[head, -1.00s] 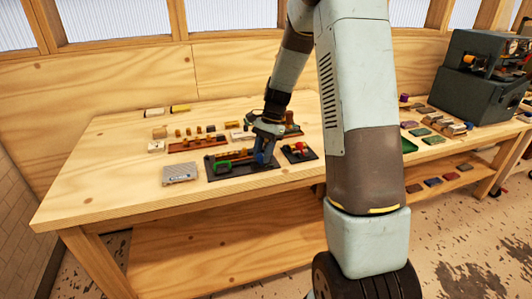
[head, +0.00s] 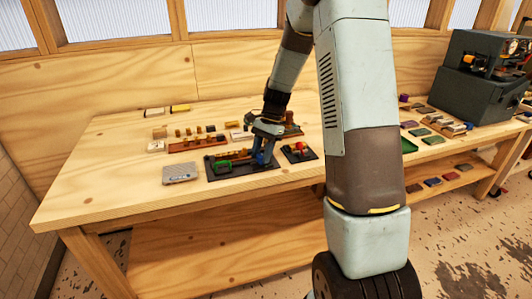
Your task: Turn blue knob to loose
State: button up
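The blue knob (head: 261,158) is a small blue shape on the right part of a dark base board (head: 229,174) on the wooden table. My gripper (head: 262,152) points down over it, with its fingers at or around the knob. The fingers hide part of the knob. At this size I cannot tell whether they are closed on it. A green part (head: 223,165) sits on the left of the same board. The knob's setting and any marking are too small to read.
A smaller dark board with a red knob (head: 300,147) lies just right. A grey box (head: 181,173) lies to the left. Small wooden parts and racks (head: 196,143) stand behind. The table's front left (head: 110,205) is clear. A dark machine (head: 477,80) stands at the far right.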

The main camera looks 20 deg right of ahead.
jog(key=o, duration=0.3)
jog(key=shift+o, duration=0.2)
jog(key=shift+d, duration=0.1)
jog(key=v, duration=1.3)
jog(key=shift+r, duration=0.35)
jog(key=shift+w, duration=0.15)
